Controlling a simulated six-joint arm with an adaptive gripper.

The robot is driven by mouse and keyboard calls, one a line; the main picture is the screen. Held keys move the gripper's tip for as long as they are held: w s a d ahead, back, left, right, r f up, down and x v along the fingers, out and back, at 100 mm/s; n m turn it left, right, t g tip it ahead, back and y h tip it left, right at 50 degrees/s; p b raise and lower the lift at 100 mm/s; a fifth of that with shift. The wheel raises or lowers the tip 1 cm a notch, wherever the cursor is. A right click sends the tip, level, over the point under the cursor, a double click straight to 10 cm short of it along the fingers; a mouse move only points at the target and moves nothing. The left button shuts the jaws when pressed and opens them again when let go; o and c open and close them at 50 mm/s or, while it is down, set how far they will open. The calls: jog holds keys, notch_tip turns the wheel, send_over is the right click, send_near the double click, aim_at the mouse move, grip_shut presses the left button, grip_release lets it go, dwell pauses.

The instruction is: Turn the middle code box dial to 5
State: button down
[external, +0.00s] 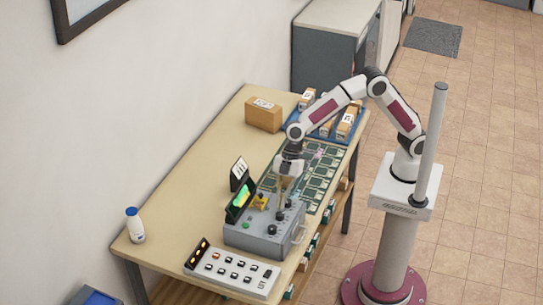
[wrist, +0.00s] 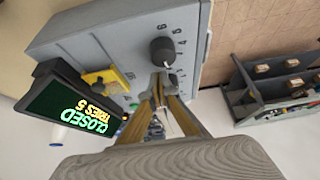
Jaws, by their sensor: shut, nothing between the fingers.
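The grey code box (external: 262,238) sits on the table, with black dials on its top. The middle dial (external: 280,216) shows just below my gripper (external: 281,205) in the external view. In the wrist view, a black dial (wrist: 163,50) with printed numbers around it stands just beyond my gripper (wrist: 163,82). The fingers are shut with nothing between them, close to the box's top face. I cannot tell whether they touch the dial. The fingers hide part of the box top. A screen (wrist: 72,108) beside the box reads "CLOSED" and "TRIES 5".
A yellow part (wrist: 105,78) sits on the box near the screen. A white button panel (external: 232,271) lies in front of the box, and a white bottle (external: 135,225) stands to the left. Green boards (external: 318,178), a blue tray (external: 345,136) and a carton (external: 263,114) lie farther back.

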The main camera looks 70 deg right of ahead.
jog(key=shift+r, duration=0.1)
jog(key=shift+r, duration=2.9)
jog(key=shift+s+r, duration=0.5)
jog(key=shift+s, duration=0.3)
jog(key=shift+f, duration=0.1)
jog(key=shift+f, duration=3.4)
jog(key=shift+a, duration=0.3)
jog(key=shift+d, duration=0.45)
